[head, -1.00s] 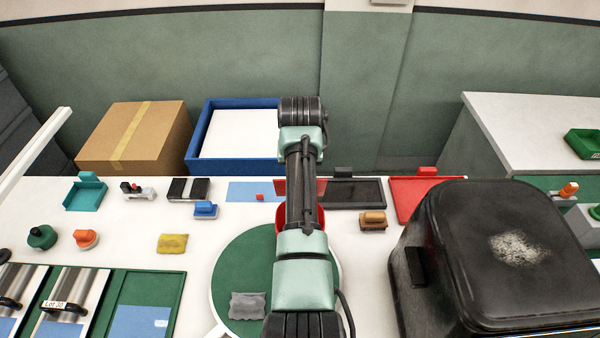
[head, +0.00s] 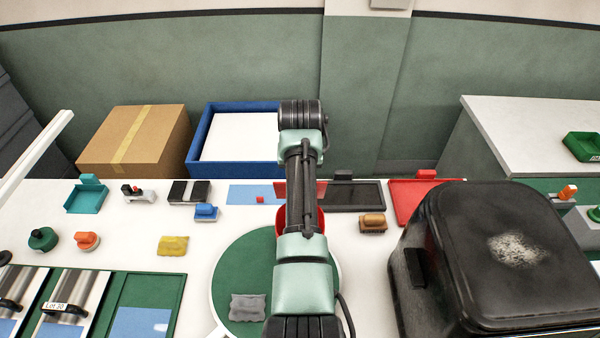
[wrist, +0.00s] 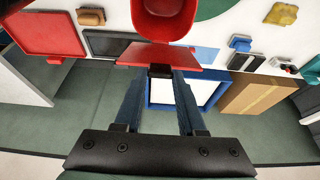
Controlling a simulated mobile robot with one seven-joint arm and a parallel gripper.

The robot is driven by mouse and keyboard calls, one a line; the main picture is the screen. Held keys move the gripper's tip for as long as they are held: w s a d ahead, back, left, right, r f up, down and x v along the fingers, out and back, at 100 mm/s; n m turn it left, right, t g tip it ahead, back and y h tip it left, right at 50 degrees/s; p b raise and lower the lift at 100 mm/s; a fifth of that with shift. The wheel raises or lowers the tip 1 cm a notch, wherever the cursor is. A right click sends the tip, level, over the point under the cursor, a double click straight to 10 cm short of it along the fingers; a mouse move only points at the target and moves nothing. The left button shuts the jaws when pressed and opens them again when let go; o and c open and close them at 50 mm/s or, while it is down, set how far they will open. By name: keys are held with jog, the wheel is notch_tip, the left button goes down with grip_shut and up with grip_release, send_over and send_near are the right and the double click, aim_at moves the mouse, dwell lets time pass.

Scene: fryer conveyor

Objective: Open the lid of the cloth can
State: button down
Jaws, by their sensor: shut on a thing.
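The red cloth can (head: 281,218) stands on the white worktop, mostly hidden behind my arm in the head view. In the wrist view the can (wrist: 165,24) shows its open mouth and inside. Its red lid (wrist: 190,55) stands raised at the can's rim, away from the mouth. The lid also shows as a red panel behind my arm in the head view (head: 279,187). My gripper (wrist: 160,77) is shut on the lid's small black tab at the lid's edge. The head view hides my fingers behind the arm.
A green round mat (head: 236,273) with a grey cloth (head: 247,308) lies in front of the can. A black tray (head: 358,197), a red tray (head: 405,203) and a large black box (head: 490,250) are to the right. A blue bin (head: 197,140) and cardboard box (head: 135,140) stand behind.

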jog(key=shift+w+r, duration=0.15)
jog(key=shift+c, duration=2.4)
grip_release()
jog(key=b+v, duration=0.3)
jog(key=v, duration=1)
jog(key=shift+s+b, duration=0.2)
jog(key=shift+b, duration=0.2)
